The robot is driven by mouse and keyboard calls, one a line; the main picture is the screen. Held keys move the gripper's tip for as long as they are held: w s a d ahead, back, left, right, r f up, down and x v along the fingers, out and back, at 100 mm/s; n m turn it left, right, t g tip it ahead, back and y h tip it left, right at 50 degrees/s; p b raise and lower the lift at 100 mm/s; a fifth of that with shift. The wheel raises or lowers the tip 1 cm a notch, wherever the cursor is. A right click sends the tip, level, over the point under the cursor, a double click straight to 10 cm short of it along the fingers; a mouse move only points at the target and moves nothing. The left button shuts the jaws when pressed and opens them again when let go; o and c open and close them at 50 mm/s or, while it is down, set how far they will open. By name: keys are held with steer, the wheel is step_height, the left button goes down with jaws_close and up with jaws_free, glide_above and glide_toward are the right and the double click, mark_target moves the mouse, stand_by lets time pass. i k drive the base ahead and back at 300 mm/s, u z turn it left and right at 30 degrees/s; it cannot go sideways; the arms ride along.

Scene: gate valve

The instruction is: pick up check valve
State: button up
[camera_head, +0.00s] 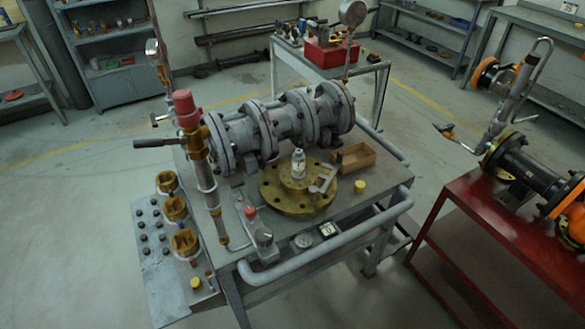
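A grey flanged valve assembly (272,127) lies on the metal workbench (330,226) in the middle of the head view, with several bolted flanges in a row. I cannot tell which part here is the check valve. Smaller brass-coloured fittings (176,208) stand in a row on a grey side panel at the workbench's left. A tall steel and brass fitting with a red cap (184,108) stands upright in front of the left flange and hides a little of it. My gripper does not show in this view.
A round brass flange (275,198) carries a small white bottle (298,163). A wooden box (356,158) is behind it. A grey tube (300,256) runs along the workbench's front. A red table (480,240) stands at right, with grey floor (345,300) between.

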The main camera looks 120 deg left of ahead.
mark_target(298, 173)
steer(key=u, duration=2.15)
steer(key=i, duration=2.1)
steer(key=u, duration=0.4)
